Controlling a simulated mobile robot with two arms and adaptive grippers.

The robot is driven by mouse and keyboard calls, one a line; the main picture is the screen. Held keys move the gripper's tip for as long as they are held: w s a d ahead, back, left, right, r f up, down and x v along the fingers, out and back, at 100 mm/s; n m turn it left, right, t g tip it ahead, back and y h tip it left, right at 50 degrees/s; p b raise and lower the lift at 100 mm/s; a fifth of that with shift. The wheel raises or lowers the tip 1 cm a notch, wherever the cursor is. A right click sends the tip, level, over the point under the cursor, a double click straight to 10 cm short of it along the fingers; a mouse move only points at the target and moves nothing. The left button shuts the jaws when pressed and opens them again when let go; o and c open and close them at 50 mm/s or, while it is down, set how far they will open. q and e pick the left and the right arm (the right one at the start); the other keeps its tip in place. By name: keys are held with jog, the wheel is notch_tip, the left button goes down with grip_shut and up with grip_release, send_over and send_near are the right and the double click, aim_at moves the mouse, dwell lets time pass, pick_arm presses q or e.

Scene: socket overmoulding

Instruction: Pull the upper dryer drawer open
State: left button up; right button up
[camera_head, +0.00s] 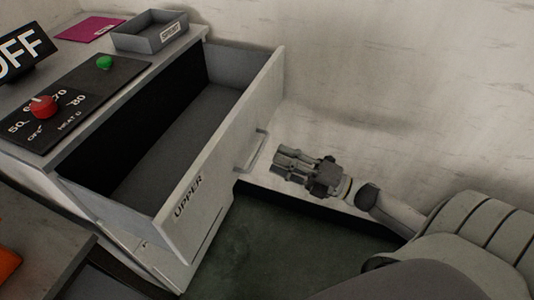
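The upper dryer drawer (205,182) is pulled out of the dryer cabinet, and its dark inside shows empty. Its front panel reads "UPPER" and has a grey bar handle (255,152). My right gripper (277,164) is just to the right of the handle, with its fingers pointing left towards it. A small gap seems to separate the fingers from the handle. I cannot tell how far apart the fingertips are. My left gripper is not in view.
On the dryer top are a control panel with a red knob (43,107) and a green button (104,62), a grey tray (150,32), a magenta sheet (92,28) and an "OFF" sign (24,50). A pale wall stands behind. Dark floor shows below the drawer.

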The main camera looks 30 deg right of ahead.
jog(key=v, duration=0.5)
jog(key=shift+s+d, duration=0.1)
dwell(0.4)
jog(key=d+f+m+h, duration=0.5)
jog(key=f+m+h, duration=0.25)
jog(key=f, duration=0.55)
jog(key=s+f+m+g+h+p, duration=0.1)
jog(key=s+f+m+g+h, duration=0.2)
jog(key=f, duration=0.6)
jog(key=s+f+m+g+h+p, duration=0.1)
jog(key=s+f+m+h, duration=0.15)
jog(key=f+m, duration=0.45)
jog(key=s+a+f+m+g, duration=0.2)
jog(key=s+a+f+g, duration=0.1)
jog(key=s+f, duration=0.4)
jog(key=s+a+f+m+g, duration=0.1)
jog(key=s+a+f+g, duration=0.3)
jog(key=s, duration=0.6)
jog(key=s+a+f+m+g+p, duration=0.1)
jog(key=s+a+f+g, duration=0.3)
jog(key=s+f, duration=0.5)
jog(key=a+f+m, duration=0.1)
jog(key=a, duration=0.1)
jog(key=shift+s+a+m+y, duration=0.2)
jog(key=shift+a+m+y, duration=0.05)
jog(key=shift+m+y, duration=0.1)
